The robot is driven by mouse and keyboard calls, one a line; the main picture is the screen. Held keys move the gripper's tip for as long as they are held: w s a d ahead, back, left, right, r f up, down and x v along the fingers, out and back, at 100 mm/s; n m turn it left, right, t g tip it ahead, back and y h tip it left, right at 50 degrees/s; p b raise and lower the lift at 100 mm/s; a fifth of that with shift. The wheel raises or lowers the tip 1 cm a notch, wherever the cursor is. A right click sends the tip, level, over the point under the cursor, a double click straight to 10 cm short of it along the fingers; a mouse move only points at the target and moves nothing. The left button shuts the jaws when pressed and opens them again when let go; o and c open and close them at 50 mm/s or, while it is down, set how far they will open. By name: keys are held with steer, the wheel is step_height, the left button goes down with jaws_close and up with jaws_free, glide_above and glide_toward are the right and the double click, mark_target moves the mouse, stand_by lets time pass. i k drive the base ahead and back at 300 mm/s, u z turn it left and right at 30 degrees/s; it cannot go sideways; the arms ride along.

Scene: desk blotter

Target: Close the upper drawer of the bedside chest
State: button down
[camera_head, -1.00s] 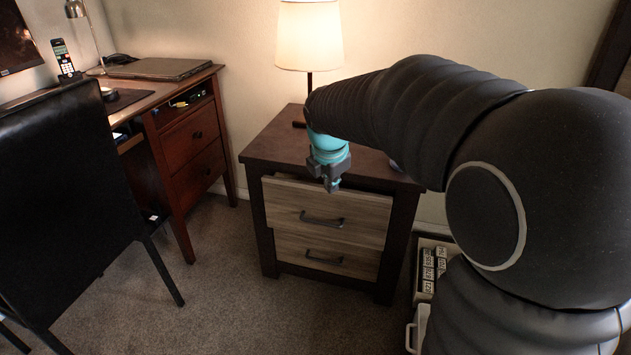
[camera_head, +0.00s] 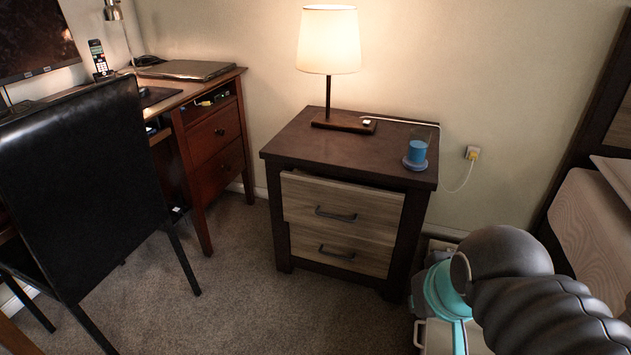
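The bedside chest (camera_head: 412,215) has a dark brown frame and top with two pale wood-grain drawer fronts. The upper drawer (camera_head: 375,203) has a dark bar handle (camera_head: 336,215). Its front stands a little out from the frame, with a dark gap above it and its left edge overlapping the chest's side, so it looks slightly open. The lower drawer (camera_head: 310,248) looks flush. My arm (camera_head: 505,270) is at the lower right, apart from the chest, with a turquoise wrist part showing. My gripper's fingers are not visible.
A lit lamp (camera_head: 329,40) and a blue candle (camera_head: 416,152) on a coaster stand on the chest. A black chair (camera_head: 85,190) and a wooden desk (camera_head: 215,140) are at left, a bed (camera_head: 590,225) at right. Carpet (camera_head: 240,290) before the chest is clear.

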mark_target(369, 212)
steer(key=z, duration=0.45)
steer(key=k, duration=1)
steer(key=u, duration=0.3)
steer(key=i, duration=0.65)
steer(key=u, duration=0.55)
steer(key=i, duration=1.05)
steer(key=z, duration=0.45)
